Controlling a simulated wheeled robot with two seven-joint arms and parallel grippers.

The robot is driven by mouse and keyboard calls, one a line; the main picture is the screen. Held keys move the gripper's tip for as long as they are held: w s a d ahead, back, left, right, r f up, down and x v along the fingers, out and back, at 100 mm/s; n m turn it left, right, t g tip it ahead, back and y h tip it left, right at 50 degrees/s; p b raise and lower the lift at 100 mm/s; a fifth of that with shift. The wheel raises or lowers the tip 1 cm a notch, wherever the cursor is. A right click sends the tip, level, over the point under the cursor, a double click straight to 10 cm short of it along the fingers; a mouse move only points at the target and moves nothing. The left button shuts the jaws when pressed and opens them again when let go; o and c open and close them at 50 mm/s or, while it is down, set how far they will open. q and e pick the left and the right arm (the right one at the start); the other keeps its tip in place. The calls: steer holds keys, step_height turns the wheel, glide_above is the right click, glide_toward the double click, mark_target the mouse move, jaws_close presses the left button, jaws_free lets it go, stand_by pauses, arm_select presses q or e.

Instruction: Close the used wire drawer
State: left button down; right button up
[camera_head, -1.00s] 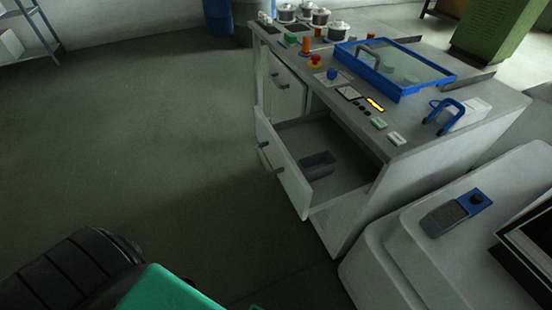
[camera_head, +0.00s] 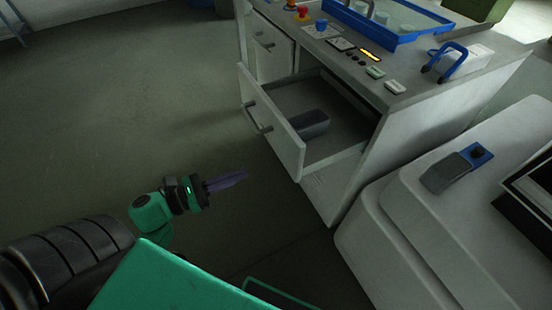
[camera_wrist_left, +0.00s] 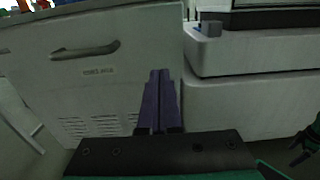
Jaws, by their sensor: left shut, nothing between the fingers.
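The used wire drawer (camera_head: 272,128) stands pulled open from the pale cabinet in the head view. Its front carries a grey bar handle (camera_head: 256,117), and a dark grey bin (camera_head: 312,124) sits inside. My left gripper (camera_head: 246,174) is shut and empty. It is in front of the drawer and lower in the picture, apart from its front, with fingers pointing right. In the left wrist view my shut fingers (camera_wrist_left: 160,72) point toward pale panels. A pale front with a dark handle (camera_wrist_left: 85,50) and a small unreadable label is at the left there.
A closed upper compartment with a handle (camera_head: 266,44) is beside the open drawer. The cabinet top holds a blue-framed tray (camera_head: 395,40), buttons and a blue handle (camera_head: 446,62). A pale rounded machine body (camera_head: 400,225) stands at right. The floor (camera_head: 120,110) at left is clear.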

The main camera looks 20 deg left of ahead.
mark_target(287, 156)
arm_select(q)
steer(key=p+x, duration=0.2)
steer(key=x, duration=0.8)
steer(key=shift+w+r, duration=0.1)
steer(key=shift+w, duration=0.05)
steer(key=shift+w+d, duration=0.3)
arm_select(e)
step_height(287, 156, up, 2)
steer(key=shift+r, duration=0.2)
